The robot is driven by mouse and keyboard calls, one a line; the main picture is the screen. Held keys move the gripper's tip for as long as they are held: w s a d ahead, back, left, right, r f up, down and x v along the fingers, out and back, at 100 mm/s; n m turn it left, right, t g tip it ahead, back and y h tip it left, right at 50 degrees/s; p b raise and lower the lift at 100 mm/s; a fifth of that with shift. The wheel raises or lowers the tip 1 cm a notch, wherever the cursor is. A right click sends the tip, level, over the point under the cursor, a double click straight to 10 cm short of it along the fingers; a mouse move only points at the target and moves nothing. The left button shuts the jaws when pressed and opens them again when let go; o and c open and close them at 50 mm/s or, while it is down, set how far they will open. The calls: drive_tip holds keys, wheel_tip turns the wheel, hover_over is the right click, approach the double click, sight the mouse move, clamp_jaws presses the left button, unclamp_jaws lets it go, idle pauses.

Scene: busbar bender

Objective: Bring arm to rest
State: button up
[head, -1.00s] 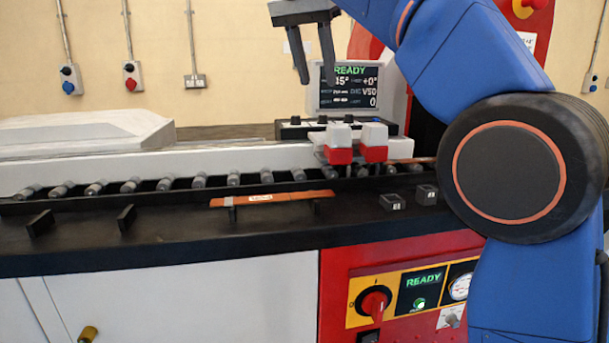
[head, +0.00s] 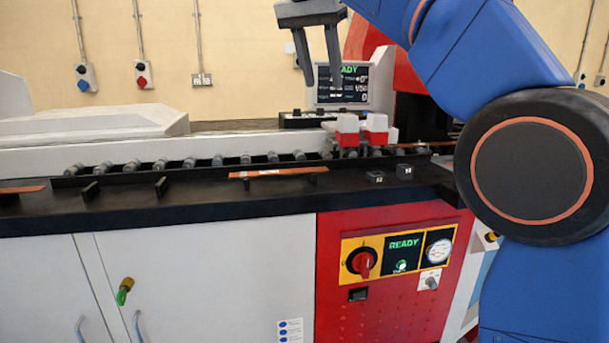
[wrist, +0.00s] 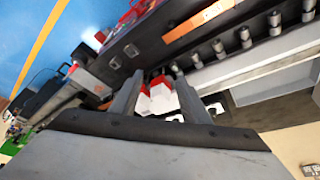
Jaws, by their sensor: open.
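My gripper (head: 321,66) is at the top of the head view, raised above the bench with its two fingers pointing down and apart. Nothing is between the fingers. It appears in front of the wall and the left part of the display screen (head: 341,85). My blue arm fills the right side of that view. In the wrist view my gripper (wrist: 157,92) also shows open, with the red and white blocks (wrist: 160,97) of the bender seen beyond the fingers, apart from them.
A copper bar (head: 278,172) lies on the black bench top (head: 130,214) in front of the roller row (head: 190,162). Another copper bar (head: 22,189) lies at the far left. The red and white blocks (head: 361,130) stand behind two small black blocks. A red control panel (head: 385,290) is below.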

drive_tip(key=s+d+f+n+y, duration=0.1)
drive_tip(key=s+d+f+n, duration=0.1)
drive_tip(key=s+d+f, duration=0.45)
drive_tip(key=s+d+f+n, duration=0.2)
drive_tip(key=s+d+f, duration=0.1)
drive_tip(key=d+f, duration=0.6)
drive_tip(key=s+d+f, duration=0.3)
drive_tip(key=s+f, duration=0.3)
drive_tip(key=f, duration=0.4)
drive_tip(key=s+d+f+n+y, duration=0.1)
drive_tip(key=s+d+f, duration=0.2)
drive_tip(key=s+f, duration=0.4)
drive_tip(key=s+d+f+n+t, duration=0.1)
drive_tip(key=s+d+f, duration=0.3)
drive_tip(key=f, duration=0.9)
drive_tip(key=s, duration=0.3)
drive_tip(key=shift+f, duration=0.25)
drive_tip(key=shift+a, duration=0.15)
